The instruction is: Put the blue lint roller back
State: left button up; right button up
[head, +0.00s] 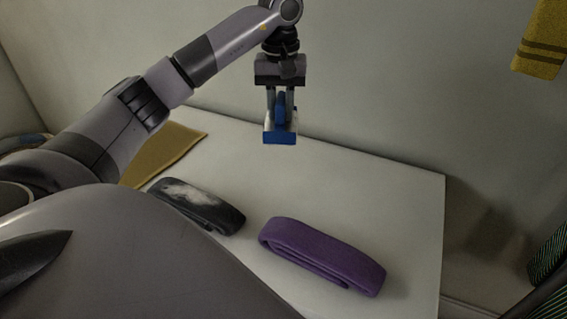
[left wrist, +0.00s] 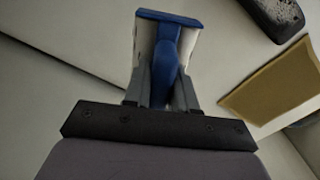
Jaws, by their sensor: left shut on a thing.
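The blue lint roller (head: 280,134) hangs below my left gripper (head: 281,95), which points down over the back part of the white surface (head: 405,185). In the left wrist view the blue lint roller (left wrist: 168,45) sits between the two fingers of my left gripper (left wrist: 163,85), with white parts along its sides. My left gripper is shut on it. The roller looks held above the surface, but the exact gap is hard to tell. My right gripper is not in view.
A purple folded strap (head: 322,255) and a dark grey one with a pale patch (head: 198,205) lie on the surface. A mustard cloth (head: 165,152) lies at its left. A yellow striped cloth (head: 541,40) hangs at upper right. The surface's back right is clear.

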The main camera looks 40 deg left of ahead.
pick_arm(q)
notch_tip(320, 180, down, 15)
jog(key=shift+b, duration=0.4)
jog(key=shift+f, duration=0.1)
jog(key=o, duration=0.9)
jog(key=shift+o, duration=0.2)
notch_tip(320, 180, up, 12)
jog(key=shift+r, duration=0.15)
dwell(0.3)
